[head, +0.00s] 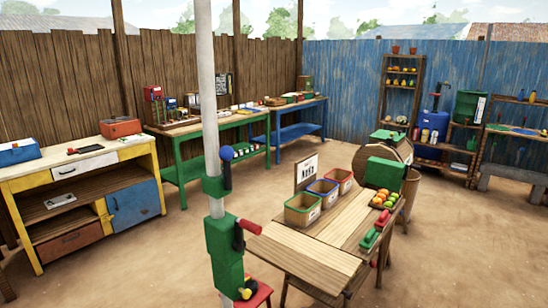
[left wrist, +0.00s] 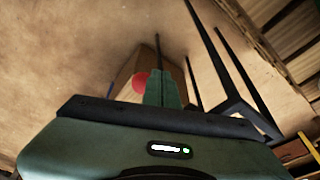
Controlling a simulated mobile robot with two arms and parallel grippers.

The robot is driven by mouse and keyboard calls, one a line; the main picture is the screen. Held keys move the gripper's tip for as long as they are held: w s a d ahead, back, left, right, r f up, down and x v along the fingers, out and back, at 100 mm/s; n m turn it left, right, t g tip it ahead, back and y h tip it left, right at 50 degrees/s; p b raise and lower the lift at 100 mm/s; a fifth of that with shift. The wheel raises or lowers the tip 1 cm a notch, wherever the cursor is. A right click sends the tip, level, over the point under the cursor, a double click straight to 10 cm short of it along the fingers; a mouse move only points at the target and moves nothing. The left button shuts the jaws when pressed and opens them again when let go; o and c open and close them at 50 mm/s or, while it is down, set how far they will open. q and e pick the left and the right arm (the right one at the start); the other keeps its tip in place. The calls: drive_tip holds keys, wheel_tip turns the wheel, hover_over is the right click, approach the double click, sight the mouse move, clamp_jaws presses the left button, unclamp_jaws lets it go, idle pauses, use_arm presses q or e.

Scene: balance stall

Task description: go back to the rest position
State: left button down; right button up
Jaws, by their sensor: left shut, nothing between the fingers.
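My left gripper (left wrist: 162,80) shows in the left wrist view, with its green fingers closed together and nothing between them. It points over bare, sandy ground. Beyond the fingers is a brown box-like thing (left wrist: 127,68) with a round red patch, partly hidden by them. Neither of my grippers shows in the head view, and my right gripper is in no view.
In the head view, a pale upright post (head: 207,90) with green blocks stands close in front. Right of it is a wooden table (head: 305,249) with several small bins. A yellow workbench (head: 22,179) stands left. Sandy ground (head: 150,255) lies open between them.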

use_arm(q)
drive_tip(key=s+a+f+g, duration=0.1)
drive_tip(key=s+f, duration=0.5)
drive_tip(key=f, duration=0.6)
drive_tip(key=s+a+f+g, duration=0.1)
drive_tip(key=s+f, duration=0.5)
drive_tip(key=f, duration=0.7)
drive_tip(key=s+a+f, duration=0.1)
drive_tip(key=s+f, duration=0.3)
drive_tip(key=s, duration=0.4)
drive_tip(key=shift+a+f, duration=0.15)
drive_tip(key=shift+f, duration=0.15)
drive_tip(key=shift+s, duration=0.1)
